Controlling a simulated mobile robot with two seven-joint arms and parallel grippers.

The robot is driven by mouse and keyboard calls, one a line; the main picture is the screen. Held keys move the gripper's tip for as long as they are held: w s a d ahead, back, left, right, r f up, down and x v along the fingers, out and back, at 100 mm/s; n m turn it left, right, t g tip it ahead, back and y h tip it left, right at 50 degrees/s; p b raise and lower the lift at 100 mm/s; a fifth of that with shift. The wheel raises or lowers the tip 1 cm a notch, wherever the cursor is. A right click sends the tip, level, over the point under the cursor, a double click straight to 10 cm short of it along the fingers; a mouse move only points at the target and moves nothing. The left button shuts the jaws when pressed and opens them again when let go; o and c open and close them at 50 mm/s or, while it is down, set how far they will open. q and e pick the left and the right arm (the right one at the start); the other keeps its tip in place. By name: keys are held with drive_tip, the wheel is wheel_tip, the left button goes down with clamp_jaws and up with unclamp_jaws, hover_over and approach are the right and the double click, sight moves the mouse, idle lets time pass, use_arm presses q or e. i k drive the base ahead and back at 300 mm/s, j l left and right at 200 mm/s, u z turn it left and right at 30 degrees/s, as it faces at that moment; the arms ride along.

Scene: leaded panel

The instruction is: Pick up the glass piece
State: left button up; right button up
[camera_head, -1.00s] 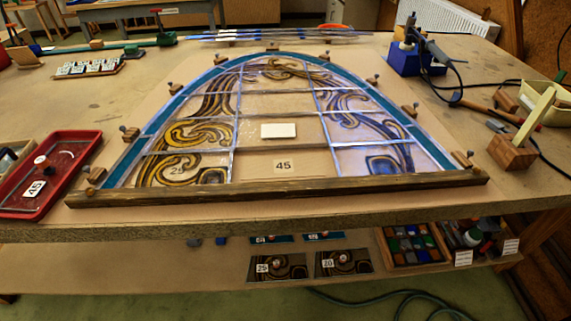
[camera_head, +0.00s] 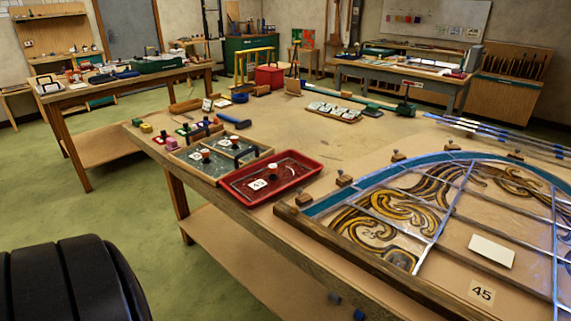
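The leaded panel (camera_head: 408,208) lies on the workbench at the right, with swirled amber glass in its left part. One opening in it shows a paper label reading 45 (camera_head: 481,292) and a white card (camera_head: 491,251). A red tray (camera_head: 232,188) sits at the bench's left edge. Neither of my grippers is in view.
A wooden divided tray (camera_head: 216,168) with labelled dark pieces touches or nearly touches the red tray. Small coloured blocks and a blue-handled tool (camera_head: 234,121) lie behind it. The bench top (camera_head: 300,130) beyond is mostly clear. Green floor is open at the left.

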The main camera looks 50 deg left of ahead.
sight(209, 162)
drive_tip(key=u, duration=1.05)
drive_tip(key=i+j+u, duration=0.2)
drive_tip(key=j, duration=0.2)
drive_tip(key=i+j+u, duration=0.2)
drive_tip(key=j, duration=0.2)
drive_tip(key=i+j+u, duration=0.15)
drive_tip(key=j, duration=0.25)
drive_tip(key=i, duration=0.1)
